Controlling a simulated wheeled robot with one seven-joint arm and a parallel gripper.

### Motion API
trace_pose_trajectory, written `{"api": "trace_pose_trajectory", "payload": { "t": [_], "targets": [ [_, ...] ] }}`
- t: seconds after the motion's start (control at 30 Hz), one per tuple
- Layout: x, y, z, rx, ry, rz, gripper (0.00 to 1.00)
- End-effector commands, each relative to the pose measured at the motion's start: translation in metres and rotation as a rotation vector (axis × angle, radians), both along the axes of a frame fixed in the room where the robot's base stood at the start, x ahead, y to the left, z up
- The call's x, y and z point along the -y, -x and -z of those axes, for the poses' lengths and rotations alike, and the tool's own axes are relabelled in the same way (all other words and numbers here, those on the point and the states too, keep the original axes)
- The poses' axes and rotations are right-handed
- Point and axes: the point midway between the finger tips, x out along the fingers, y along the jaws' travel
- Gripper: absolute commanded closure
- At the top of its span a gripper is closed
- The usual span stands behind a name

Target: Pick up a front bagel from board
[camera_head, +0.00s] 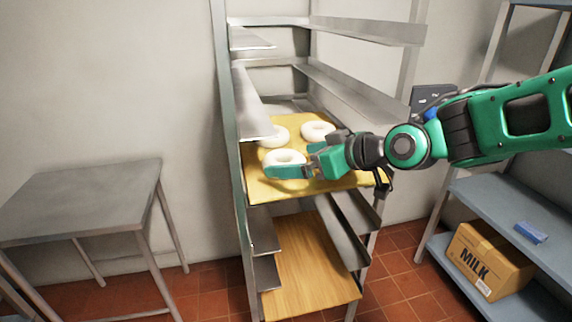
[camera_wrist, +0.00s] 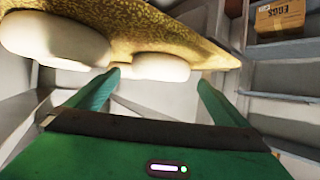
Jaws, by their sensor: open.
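White ring-shaped bagels lie on a yellow wooden board (camera_head: 262,187) on the rack. A front bagel (camera_head: 285,157) is near the board's left front, with a back left bagel (camera_head: 273,136) and a back right bagel (camera_head: 318,130) behind it. My gripper (camera_head: 291,164) reaches in from the right, open, low at the front bagel. One green finger crosses in front of that bagel and hides its lower edge. In the wrist view a bagel (camera_wrist: 160,67) shows between the open fingertips (camera_wrist: 159,80), and another bagel (camera_wrist: 55,40) lies to the left. Contact cannot be told.
Metal rack rails (camera_head: 252,98) stand left of and above the board. A lower wooden board (camera_head: 305,268) is below. A metal table (camera_head: 80,200) stands left. Blue shelves (camera_head: 500,205) with a milk box (camera_head: 487,260) stand right. The wrist view shows an eggs box (camera_wrist: 280,18).

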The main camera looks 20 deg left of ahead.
Motion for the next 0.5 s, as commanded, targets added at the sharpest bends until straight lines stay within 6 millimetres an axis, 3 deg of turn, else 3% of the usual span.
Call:
{"api": "trace_pose_trajectory", "payload": {
  "t": [0.5],
  "targets": [
    [-0.04, -0.021, 0.024, -0.001, 0.002, -0.001, 0.0]
  ]
}}
